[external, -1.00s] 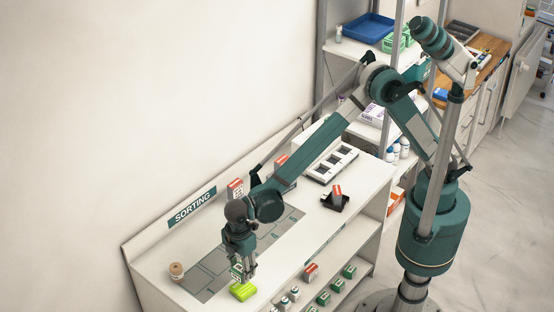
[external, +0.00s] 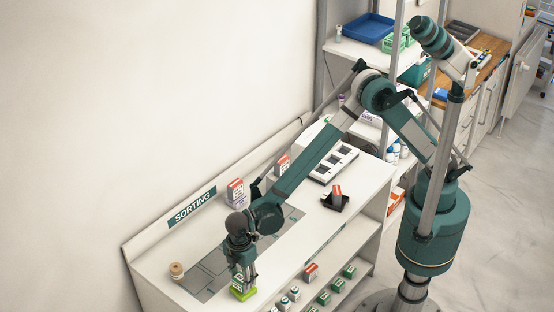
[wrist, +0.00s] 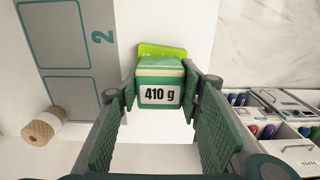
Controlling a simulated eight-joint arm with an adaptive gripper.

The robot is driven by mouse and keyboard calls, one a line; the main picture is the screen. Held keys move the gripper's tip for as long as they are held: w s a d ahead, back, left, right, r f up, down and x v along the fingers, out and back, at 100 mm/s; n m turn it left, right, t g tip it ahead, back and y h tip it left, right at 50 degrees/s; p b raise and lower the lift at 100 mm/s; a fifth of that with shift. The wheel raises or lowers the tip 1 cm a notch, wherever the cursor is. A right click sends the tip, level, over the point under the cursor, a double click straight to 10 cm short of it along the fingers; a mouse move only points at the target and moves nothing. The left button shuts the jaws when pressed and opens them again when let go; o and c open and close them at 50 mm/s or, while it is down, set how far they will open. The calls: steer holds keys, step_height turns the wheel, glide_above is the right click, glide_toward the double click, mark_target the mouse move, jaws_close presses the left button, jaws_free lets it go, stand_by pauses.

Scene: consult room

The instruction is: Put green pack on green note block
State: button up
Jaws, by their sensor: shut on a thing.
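My gripper (external: 243,277) is shut on the green pack (wrist: 160,90), a box with a white "410 g" label and a pale band along its top in the wrist view. In the external view the gripper mostly hides the pack. The lime-green note block (external: 244,294) lies near the front edge of the white table, directly under my gripper. In the wrist view the note block (wrist: 163,51) shows just beyond the pack. The pack is over or on the block; I cannot tell whether they touch.
A grey marked mat (external: 205,280) lies behind my gripper. Red-and-white boxes (external: 236,190) and a black tray (external: 334,201) are farther along. Small boxes and bottles fill the shelf below (external: 323,299).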

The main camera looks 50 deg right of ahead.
mark_target(242, 277)
steer(key=shift+f, duration=0.25)
steer(key=shift+f, duration=0.15)
steer(key=o, duration=1.1)
steer(key=shift+r, duration=0.2)
step_height(242, 277, up, 12)
steer(key=shift+f, duration=0.1)
stand_by(0.5)
steer(key=shift+d, duration=0.1)
stand_by(0.4)
